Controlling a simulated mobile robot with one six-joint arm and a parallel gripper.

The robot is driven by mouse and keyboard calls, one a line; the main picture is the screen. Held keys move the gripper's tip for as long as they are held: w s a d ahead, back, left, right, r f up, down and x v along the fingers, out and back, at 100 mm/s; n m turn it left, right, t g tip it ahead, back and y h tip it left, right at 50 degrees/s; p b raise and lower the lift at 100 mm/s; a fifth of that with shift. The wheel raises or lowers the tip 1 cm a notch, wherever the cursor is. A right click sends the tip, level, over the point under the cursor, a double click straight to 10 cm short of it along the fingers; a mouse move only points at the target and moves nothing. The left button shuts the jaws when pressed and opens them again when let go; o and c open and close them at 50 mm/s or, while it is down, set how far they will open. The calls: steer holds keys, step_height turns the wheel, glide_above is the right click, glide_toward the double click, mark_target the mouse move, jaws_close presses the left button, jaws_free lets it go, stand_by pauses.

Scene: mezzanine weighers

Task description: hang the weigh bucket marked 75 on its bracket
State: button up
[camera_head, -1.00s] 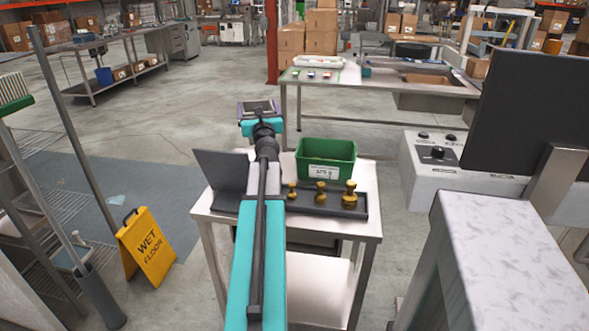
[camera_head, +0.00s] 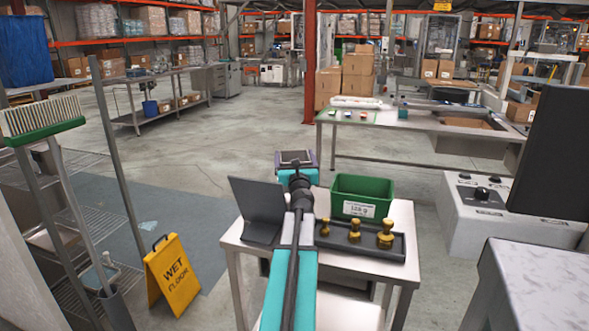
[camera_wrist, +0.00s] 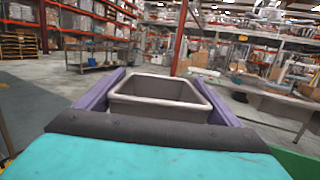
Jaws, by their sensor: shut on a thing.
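My gripper (camera_head: 296,160) is stretched out ahead of me at the far edge of a small steel cart. In the wrist view its two purple fingers (camera_wrist: 160,84) are shut on a grey, open-topped bucket (camera_wrist: 158,108), one finger along each side. The bucket looks empty and roughly upright. In the head view only its dark top (camera_head: 294,156) shows between the fingers. No number can be read on it. I cannot make out a bracket in either view.
The steel cart (camera_head: 330,262) carries a dark stand (camera_head: 257,208), a green bin (camera_head: 362,194) and a tray of brass weights (camera_head: 386,234). A yellow wet-floor sign (camera_head: 173,275) stands left. A control box (camera_head: 485,205) is right. Open floor (camera_head: 230,130) lies beyond.

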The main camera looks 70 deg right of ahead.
mark_target(294, 158)
steer(key=shift+f+b, duration=1.1)
steer(key=shift+f, duration=0.85)
steer(key=o, duration=1.9)
steer(key=shift+s, duration=0.1)
steer(key=r+v, duration=0.1)
steer(key=v, duration=0.6)
steer(key=shift+a+f, duration=0.25)
steer(key=shift+f, duration=0.15)
steer(key=shift+s, duration=0.1)
